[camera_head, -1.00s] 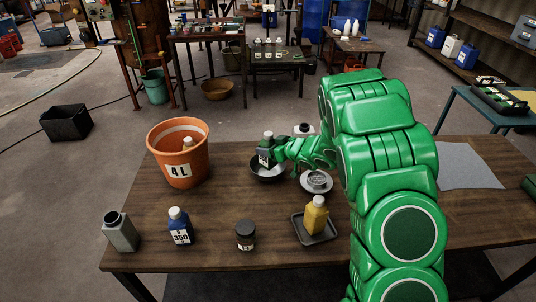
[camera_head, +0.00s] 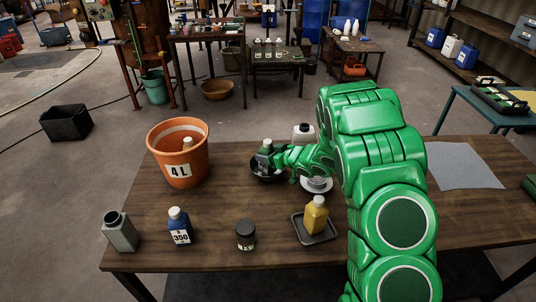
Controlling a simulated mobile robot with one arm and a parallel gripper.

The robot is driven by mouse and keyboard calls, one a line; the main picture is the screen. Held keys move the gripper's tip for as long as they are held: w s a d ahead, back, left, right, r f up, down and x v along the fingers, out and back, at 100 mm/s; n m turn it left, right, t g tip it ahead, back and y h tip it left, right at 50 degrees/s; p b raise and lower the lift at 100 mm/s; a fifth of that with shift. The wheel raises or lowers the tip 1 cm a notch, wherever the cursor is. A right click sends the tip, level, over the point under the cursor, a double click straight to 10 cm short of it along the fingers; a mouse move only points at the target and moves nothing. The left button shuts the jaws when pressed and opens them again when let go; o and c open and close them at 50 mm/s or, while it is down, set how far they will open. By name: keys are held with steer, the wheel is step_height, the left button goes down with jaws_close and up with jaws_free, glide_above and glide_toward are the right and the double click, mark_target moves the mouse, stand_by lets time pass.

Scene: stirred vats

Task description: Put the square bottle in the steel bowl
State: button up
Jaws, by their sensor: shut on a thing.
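A dark square bottle (camera_head: 264,152) with a white label is in my gripper (camera_head: 271,157). The bottle is roughly upright, with its lower part inside the dark steel bowl (camera_head: 257,176) on the table. My gripper is shut on the bottle. The green wrist hides part of the bottle and the right side of the bowl. I cannot tell whether the bottle's base touches the bowl's bottom.
An orange bucket (camera_head: 164,152) stands left of the bowl, and a white saucer (camera_head: 317,190) to its right. A white-grey container (camera_head: 304,134) stands behind. A grey bottle (camera_head: 121,232), blue bottle (camera_head: 180,228), dark jar (camera_head: 246,236) and yellow bottle (camera_head: 315,214) on a tray (camera_head: 318,238) line the front.

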steer(key=shift+f, duration=0.15)
steer(key=o, duration=1.3)
steer(key=shift+f, duration=0.1)
steer(key=shift+o, duration=0.2)
steer(key=shift+r, duration=0.35)
steer(key=v, duration=1.2)
steer(key=shift+f, duration=0.15)
